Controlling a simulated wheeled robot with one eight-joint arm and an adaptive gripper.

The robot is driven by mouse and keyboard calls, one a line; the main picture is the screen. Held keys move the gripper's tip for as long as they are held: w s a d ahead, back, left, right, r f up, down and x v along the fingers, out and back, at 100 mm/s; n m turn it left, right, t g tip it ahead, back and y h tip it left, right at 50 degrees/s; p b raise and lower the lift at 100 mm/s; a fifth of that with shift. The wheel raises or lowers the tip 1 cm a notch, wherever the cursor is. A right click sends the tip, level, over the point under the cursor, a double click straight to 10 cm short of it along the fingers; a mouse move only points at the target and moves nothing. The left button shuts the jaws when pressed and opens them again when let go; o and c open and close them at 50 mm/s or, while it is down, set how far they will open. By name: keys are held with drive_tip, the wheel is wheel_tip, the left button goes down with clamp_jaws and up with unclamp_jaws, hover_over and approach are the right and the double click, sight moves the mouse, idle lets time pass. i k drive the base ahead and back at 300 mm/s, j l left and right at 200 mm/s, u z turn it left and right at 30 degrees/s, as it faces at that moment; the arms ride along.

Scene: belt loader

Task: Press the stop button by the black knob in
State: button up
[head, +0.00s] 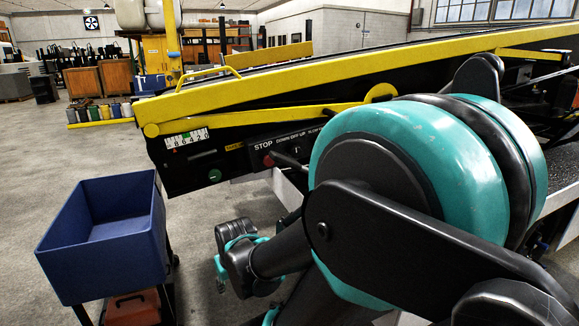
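A small red button (268,160) sits on the black side panel of the yellow-edged belt loader, just below the white word STOP. A dark lever or knob shape (286,159) shows right beside it, partly cut off by my arm. A green button (214,175) is lower and to the left on the same panel. My gripper (219,272), black and teal, hangs low in front of the loader, below and left of the red button and apart from it. Its fingers are small and partly hidden, so their opening is unclear.
A blue bin (100,262) on a dark stand is at the left front, close to my gripper, with an orange case (132,308) beneath. The loader's yellow rail (300,86) slopes up to the right. My arm covers the right of the panel. Grey floor is open behind the bin.

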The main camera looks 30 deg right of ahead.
sight(268, 162)
drive_tip(key=j+z, duration=0.3)
drive_tip(key=k+j+z, duration=0.25)
drive_tip(key=i+l+z, duration=0.25)
drive_tip(key=k+l, duration=0.05)
drive_tip(key=l, duration=0.05)
